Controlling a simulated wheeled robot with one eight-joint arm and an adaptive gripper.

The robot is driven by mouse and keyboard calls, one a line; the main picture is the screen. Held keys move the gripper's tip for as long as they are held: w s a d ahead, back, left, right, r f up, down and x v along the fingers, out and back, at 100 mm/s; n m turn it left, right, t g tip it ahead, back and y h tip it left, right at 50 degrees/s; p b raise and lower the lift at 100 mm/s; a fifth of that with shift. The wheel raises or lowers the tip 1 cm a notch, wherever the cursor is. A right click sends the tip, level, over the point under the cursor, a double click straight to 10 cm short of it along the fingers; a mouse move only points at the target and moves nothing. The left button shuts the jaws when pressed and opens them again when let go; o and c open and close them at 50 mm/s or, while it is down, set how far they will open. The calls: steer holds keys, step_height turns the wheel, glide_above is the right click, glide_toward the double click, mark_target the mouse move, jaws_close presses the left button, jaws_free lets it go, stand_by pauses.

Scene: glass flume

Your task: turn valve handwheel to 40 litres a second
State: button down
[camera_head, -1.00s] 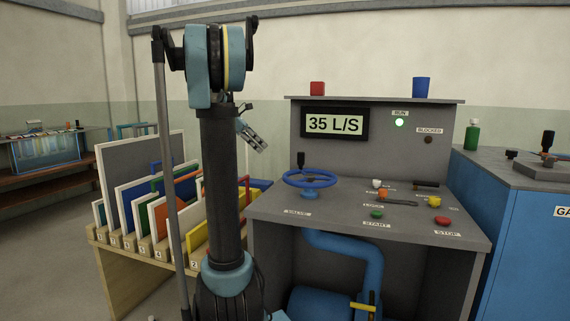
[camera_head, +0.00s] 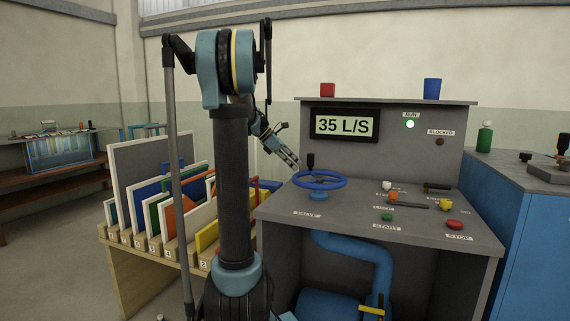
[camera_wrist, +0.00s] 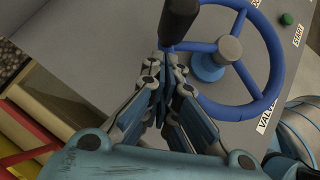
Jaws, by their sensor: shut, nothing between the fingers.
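The blue valve handwheel (camera_head: 318,181) lies flat on the grey control desk (camera_head: 415,236), with a black upright knob (camera_head: 310,160) on its far rim. The display (camera_head: 344,125) reads 35 L/S. My gripper (camera_head: 297,166) is at the far left of the wheel, close to the knob. In the wrist view the wheel (camera_wrist: 272,62), its grey hub and the black knob (camera_wrist: 179,24) show. My gripper (camera_wrist: 162,62) there is shut and empty, its tips just below the knob in the picture. I cannot tell whether they touch it.
The RUN lamp (camera_head: 409,124) glows green; the BLOCKED lamp (camera_head: 439,142) is dark. Small knobs and a red STOP button (camera_head: 454,224) sit right of the wheel. A red cup (camera_head: 327,90) and a blue cup (camera_head: 432,88) stand on top. A panel rack (camera_head: 140,256) stands left.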

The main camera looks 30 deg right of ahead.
steer(key=shift+s+d, duration=0.2)
steer(key=shift+d, duration=0.2)
steer(key=d+m, duration=0.1)
steer(key=d, duration=0.2)
steer(key=shift+w+d+g, duration=0.2)
steer(key=shift+g, duration=0.1)
steer(key=shift+a, duration=0.1)
stand_by(0.3)
